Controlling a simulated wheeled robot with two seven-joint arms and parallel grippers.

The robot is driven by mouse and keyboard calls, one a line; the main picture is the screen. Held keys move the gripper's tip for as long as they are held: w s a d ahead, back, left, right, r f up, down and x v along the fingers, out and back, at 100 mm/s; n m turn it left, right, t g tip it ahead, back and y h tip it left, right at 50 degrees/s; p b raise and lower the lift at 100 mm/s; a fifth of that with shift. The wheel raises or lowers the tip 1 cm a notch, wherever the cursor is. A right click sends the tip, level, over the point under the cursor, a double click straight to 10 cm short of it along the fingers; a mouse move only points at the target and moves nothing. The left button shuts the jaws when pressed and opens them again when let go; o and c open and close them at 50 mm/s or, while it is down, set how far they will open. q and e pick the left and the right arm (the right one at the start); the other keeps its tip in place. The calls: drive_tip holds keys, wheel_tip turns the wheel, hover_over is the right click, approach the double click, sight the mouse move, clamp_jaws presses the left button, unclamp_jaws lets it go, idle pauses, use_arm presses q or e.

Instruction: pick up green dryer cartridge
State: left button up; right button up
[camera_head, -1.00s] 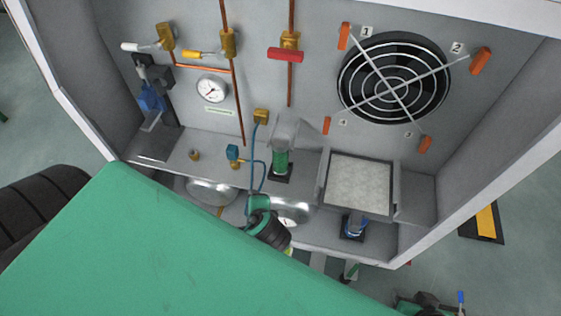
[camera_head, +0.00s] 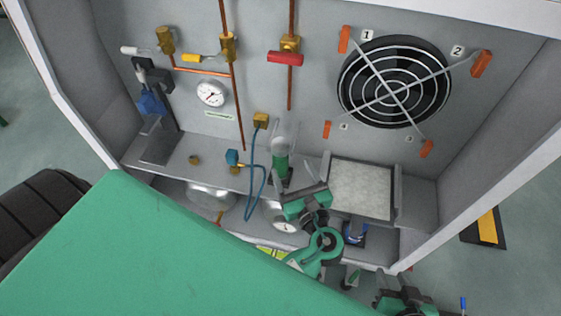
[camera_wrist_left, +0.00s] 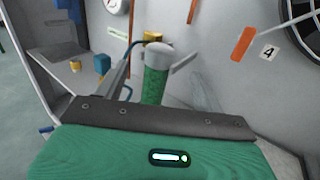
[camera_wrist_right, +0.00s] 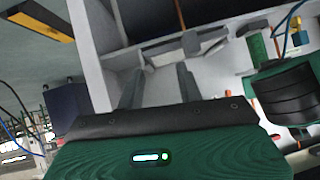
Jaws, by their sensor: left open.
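The green dryer cartridge (camera_head: 281,164), with a pale rounded top, stands upright on the grey shelf in the cabinet. It shows clearly in the left wrist view (camera_wrist_left: 155,86); its lower end is hidden there by the gripper body. My left gripper (camera_head: 303,184) is open and just in front of the cartridge, with its fingers towards it. In the left wrist view the cartridge appears between the spread fingers; I see no grip. My right gripper (camera_head: 405,290) is low at the bottom right. Its fingers are apart and empty in the right wrist view (camera_wrist_right: 160,82).
A blue hose (camera_head: 250,185) loops left of the cartridge, near a blue-and-brass fitting (camera_head: 234,158). A framed filter panel (camera_head: 361,188) stands close on the right. A pressure gauge (camera_head: 211,93), valves and a fan (camera_head: 394,81) are on the back wall.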

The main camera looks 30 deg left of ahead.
sight(284, 151)
use_arm(q)
drive_tip(key=x, duration=0.4)
drive_tip(key=shift+w+a, duration=0.1)
drive_tip(key=shift+a, duration=0.05)
drive_tip(key=shift+b+x, duration=0.7)
drive_tip(key=shift+x, duration=1.95)
clamp_jaws()
use_arm(e)
drive_tip(key=a, duration=0.1)
drive_tip(key=t, duration=0.1)
drive_tip(key=a+t+y, duration=0.1)
drive_tip(key=shift+w+a+r, duration=0.25)
drive_tip(key=shift+a, duration=0.1)
